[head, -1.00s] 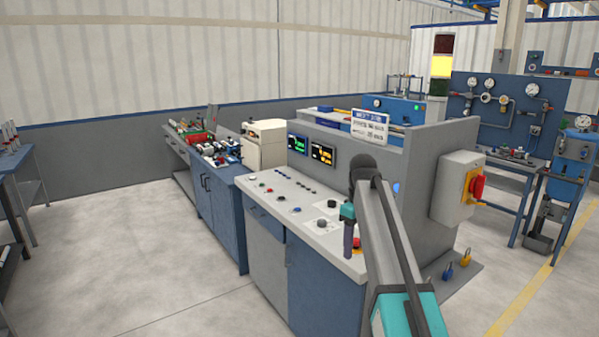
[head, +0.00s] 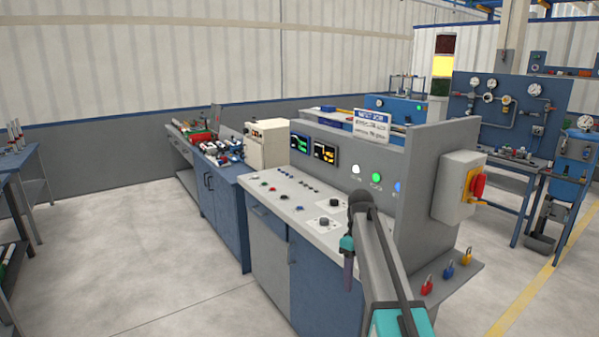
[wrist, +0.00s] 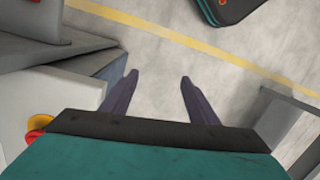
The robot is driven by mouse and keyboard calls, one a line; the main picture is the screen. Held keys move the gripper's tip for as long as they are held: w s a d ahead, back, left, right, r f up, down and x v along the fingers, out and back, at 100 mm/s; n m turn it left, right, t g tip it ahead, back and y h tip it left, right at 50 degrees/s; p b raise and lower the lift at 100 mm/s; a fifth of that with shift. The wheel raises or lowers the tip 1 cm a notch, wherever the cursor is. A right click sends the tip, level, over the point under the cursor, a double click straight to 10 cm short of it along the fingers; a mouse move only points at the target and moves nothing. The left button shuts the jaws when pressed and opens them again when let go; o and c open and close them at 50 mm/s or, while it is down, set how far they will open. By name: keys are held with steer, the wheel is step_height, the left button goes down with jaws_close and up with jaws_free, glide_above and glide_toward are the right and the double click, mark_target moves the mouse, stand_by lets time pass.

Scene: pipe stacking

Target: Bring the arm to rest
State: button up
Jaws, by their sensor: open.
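My gripper (wrist: 160,88) is open and empty in the wrist view. Its two dark fingers stand apart with bare concrete floor and a yellow line beyond them. In the head view my gripper (head: 348,280) hangs at the end of my arm, in front of the grey control console (head: 279,205). It overlaps the console's near right end in the picture. I cannot tell the gap between them.
A red switch on a box (head: 478,185) juts from the console's right end. Padlocks (head: 449,271) sit on a low ledge below it. A signal tower (head: 442,66) rises behind. Open floor (head: 130,250) lies to the left. A dark teal-edged object (wrist: 228,8) is on the floor.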

steer(key=s+f+g, duration=0.1)
steer(key=s+f, duration=0.6)
steer(key=f, duration=0.3)
steer(key=s+f+m+g, duration=0.1)
steer(key=s+f+g, duration=0.1)
steer(key=s+f, duration=0.65)
steer(key=s+f+g, duration=0.1)
steer(key=s+f, duration=0.4)
steer(key=f, duration=0.7)
steer(key=s+f+m, duration=0.2)
steer(key=s+f, duration=0.3)
steer(key=s, duration=0.4)
steer(key=s+f+m, duration=0.3)
steer(key=s+f, duration=0.2)
steer(key=s, duration=0.4)
steer(key=s+f+m, duration=0.2)
steer(key=s+f, duration=0.3)
steer(key=s, duration=0.4)
steer(key=shift+s+a+f+m, duration=0.3)
steer(key=shift+s+a, duration=0.05)
